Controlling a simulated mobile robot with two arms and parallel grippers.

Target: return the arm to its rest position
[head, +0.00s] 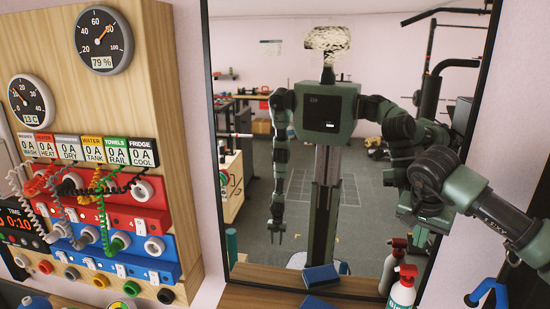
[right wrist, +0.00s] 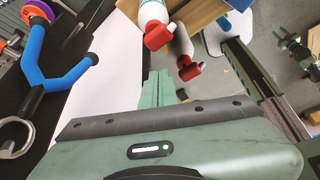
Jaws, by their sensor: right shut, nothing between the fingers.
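My right arm comes in from the right in the head view, bent, with its wrist in front of the tall mirror's right side. My right gripper (head: 420,238) points down just above the spray bottles and is partly hard to make out against the mirror. In the right wrist view its green fingers (right wrist: 156,88) lie together, shut and empty. My left arm is not seen directly.
A red-topped spray bottle (head: 403,290) stands below the right gripper, with its reflection behind. A blue forked hook (head: 488,289) is at the lower right. A blue block (head: 318,305) lies before the mirror (head: 204,60). A wooden panel (head: 165,60) with gauges and cables fills the left.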

